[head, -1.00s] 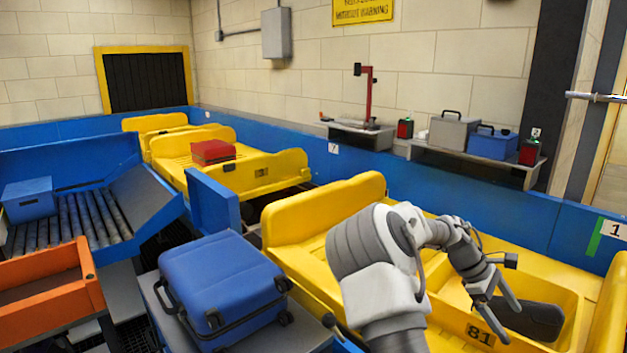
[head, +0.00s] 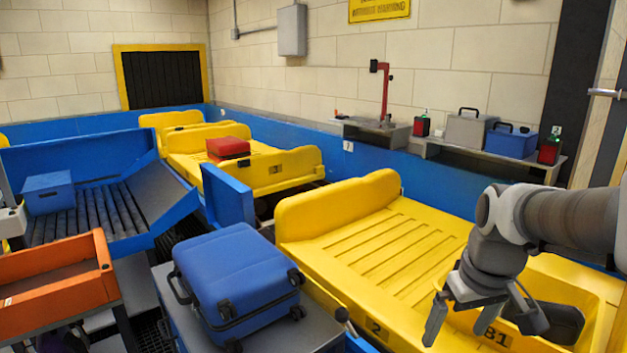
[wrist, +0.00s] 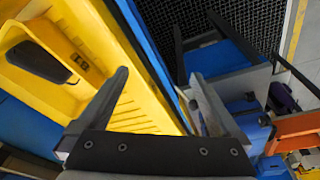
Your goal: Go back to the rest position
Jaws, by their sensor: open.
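My gripper (head: 459,328) is at the lower right of the head view, with its two grey fingers apart and nothing between them. It hangs over the near side of the yellow tray (head: 390,245), by the "81" label. In the wrist view my open fingers (wrist: 158,80) frame the tray's yellow edge, with no object between them. A black item (head: 560,322) lies in the tray's bin part, just right of my gripper; it also shows in the wrist view (wrist: 40,62). My arm comes in from the right edge.
A blue suitcase (head: 238,280) lies on a grey stand left of the tray. A blue wall runs behind the trays.

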